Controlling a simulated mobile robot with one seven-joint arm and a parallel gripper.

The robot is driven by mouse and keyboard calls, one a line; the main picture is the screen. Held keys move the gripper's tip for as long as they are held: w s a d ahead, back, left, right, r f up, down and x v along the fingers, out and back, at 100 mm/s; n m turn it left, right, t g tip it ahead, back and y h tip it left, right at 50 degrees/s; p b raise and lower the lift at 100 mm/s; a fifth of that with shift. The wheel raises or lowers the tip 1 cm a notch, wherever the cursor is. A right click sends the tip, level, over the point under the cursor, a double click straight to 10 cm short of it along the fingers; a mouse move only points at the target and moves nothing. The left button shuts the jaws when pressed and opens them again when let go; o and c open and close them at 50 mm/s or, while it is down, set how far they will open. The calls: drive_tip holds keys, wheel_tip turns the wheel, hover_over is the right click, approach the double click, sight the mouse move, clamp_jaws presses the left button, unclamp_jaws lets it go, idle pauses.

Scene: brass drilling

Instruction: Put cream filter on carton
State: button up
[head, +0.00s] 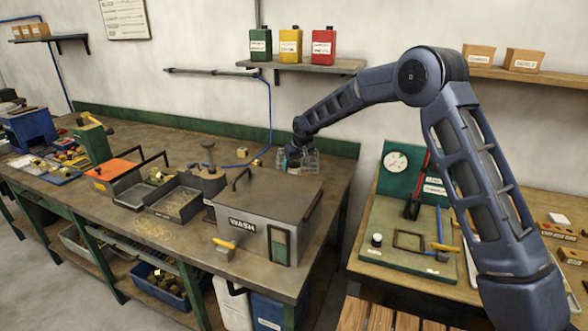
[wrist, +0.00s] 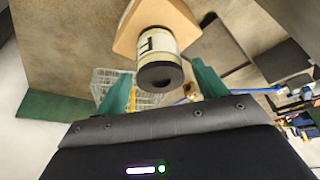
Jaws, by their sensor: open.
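In the wrist view a cream filter (wrist: 157,45), a short cylinder with a dark ring-shaped end and a dark mark on its side, is between the two green fingers of my gripper (wrist: 160,72). Gaps show between it and both fingers. My gripper is open. A tan block that looks like the carton (wrist: 146,22) is directly behind the filter, which appears to stand on it; the contact is partly hidden. In the head view my gripper (head: 294,157) is low over the back of the bench, behind the wash box, and I cannot make out the filter or carton there.
A wire basket (wrist: 104,80) is behind the fingers in the wrist view, and also beside my gripper in the head view (head: 311,161). The grey wash box (head: 262,200) stands in front. Metal trays (head: 176,200) lie left. A shelf with jugs (head: 300,66) hangs above.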

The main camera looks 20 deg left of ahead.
drive_tip(key=v, duration=0.9)
drive_tip(key=shift+r, duration=0.1)
